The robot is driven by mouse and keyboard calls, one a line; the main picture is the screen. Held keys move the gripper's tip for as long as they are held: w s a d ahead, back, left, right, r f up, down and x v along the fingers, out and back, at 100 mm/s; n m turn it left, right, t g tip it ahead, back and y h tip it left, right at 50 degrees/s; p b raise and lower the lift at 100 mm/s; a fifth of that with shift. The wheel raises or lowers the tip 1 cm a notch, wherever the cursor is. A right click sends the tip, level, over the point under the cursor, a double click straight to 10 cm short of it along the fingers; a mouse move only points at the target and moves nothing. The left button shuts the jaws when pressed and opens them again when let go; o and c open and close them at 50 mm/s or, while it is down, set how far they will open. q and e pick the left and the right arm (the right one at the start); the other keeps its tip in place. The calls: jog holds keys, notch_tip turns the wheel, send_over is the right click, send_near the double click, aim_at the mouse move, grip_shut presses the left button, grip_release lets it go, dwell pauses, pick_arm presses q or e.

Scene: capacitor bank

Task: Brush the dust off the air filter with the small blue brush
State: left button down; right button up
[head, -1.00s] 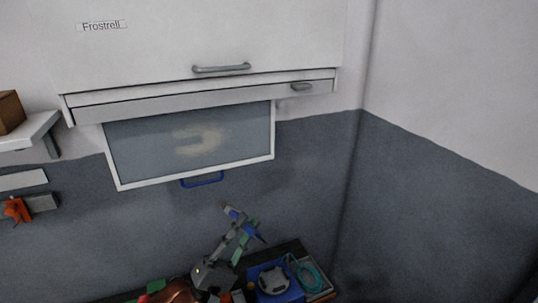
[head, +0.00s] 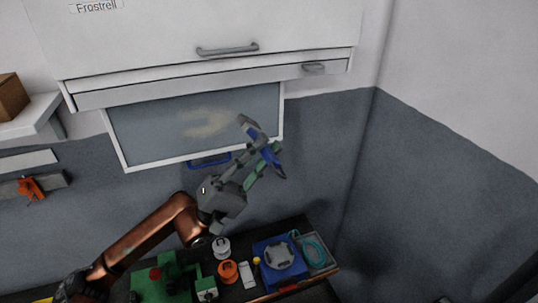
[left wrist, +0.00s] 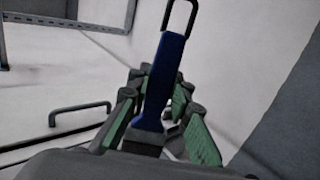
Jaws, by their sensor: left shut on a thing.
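The air filter (head: 150,140) is a grey panel in a white frame, hanging tilted below the white cabinet, with a blue pull (head: 209,160) at its lower edge. A pale beige dust patch lies on its upper middle. My left gripper (head: 262,152), with green finger pads, is shut on the small blue brush (head: 267,157), in front of the filter's right edge. The left wrist view shows the brush's blue handle (left wrist: 165,75) between the fingers, with a dark loop at its far end. I cannot tell whether the brush touches the filter. My right gripper is out of view.
The cabinet (head: 160,50) with a bar handle is above. A bench below holds a blue box (head: 263,249), a grey tray (head: 318,263) with a teal coil, an orange roll (head: 228,271) and green parts. A shelf (head: 40,118) is at left; the right wall is bare.

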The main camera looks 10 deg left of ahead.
aim_at(241, 126)
pick_arm(q)
jog(key=shift+w+a+p, duration=0.35)
jog(key=shift+w+a, duration=0.25)
jog(key=shift+w, duration=0.2)
jog(key=w+b, duration=0.1)
jog(key=w+a+b, duration=0.1)
jog(key=b, duration=0.1)
jog(key=shift+a+f+b, duration=0.2)
jog(key=shift+b, duration=0.1)
jog(key=shift+w+a+b, duration=0.5)
jog(key=shift+w+b, duration=0.35)
jog(key=shift+b, duration=0.05)
jog(key=shift+w+a+r, duration=0.2)
jog(key=shift+w, duration=0.05)
jog(key=shift+w+a+b, duration=0.5)
jog(key=shift+w+b, duration=0.3)
jog(key=shift+b, duration=0.15)
jog(key=a+b, duration=0.1)
jog(key=s+a+b, duration=0.1)
jog(key=b, duration=0.1)
jog(key=shift+s+a+b, duration=0.25)
jog(key=shift+a+b, duration=0.05)
jog(key=shift+a, duration=0.05)
